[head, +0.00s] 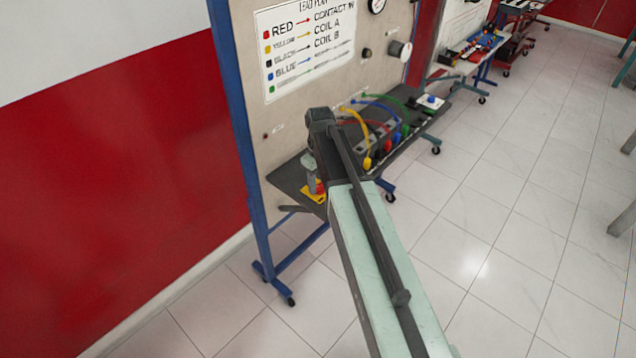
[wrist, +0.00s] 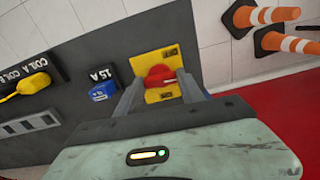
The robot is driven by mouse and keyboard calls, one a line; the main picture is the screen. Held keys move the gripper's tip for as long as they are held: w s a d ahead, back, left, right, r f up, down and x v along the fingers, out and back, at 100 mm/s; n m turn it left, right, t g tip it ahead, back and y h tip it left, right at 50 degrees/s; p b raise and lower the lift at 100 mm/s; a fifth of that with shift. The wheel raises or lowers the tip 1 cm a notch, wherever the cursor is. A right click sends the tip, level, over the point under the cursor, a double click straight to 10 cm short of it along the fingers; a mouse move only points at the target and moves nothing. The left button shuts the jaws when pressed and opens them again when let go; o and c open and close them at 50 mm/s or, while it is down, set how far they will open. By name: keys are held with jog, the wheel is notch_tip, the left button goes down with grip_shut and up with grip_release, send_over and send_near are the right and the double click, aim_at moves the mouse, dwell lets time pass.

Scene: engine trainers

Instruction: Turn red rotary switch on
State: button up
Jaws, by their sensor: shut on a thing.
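The red rotary switch (wrist: 160,75) shows in the wrist view as a red knob on a yellow plate (wrist: 168,53) on the dark shelf. My gripper (wrist: 158,86) reaches over the plate with one finger on each side of the knob, and it is shut on the knob. In the head view the yellow plate (head: 313,191) shows at the shelf's near left corner, with a bit of red beside my gripper (head: 311,178). My arm hides part of the switch there. The marks that tell the switch's position are too small to read.
A blue part (wrist: 102,91) by a "15 A" label and a yellow plug (wrist: 32,86) are left of the switch in the wrist view. Coloured leads (head: 378,122) arch over the shelf under the upright panel (head: 300,110). Orange cones (wrist: 262,16) lie beyond the shelf.

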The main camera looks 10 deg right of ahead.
jog(key=m, duration=1.3)
jog(key=shift+s+m, duration=0.1)
jog(key=shift+m, duration=2.1)
jog(key=o, duration=1.4)
jog(key=shift+c, duration=0.2)
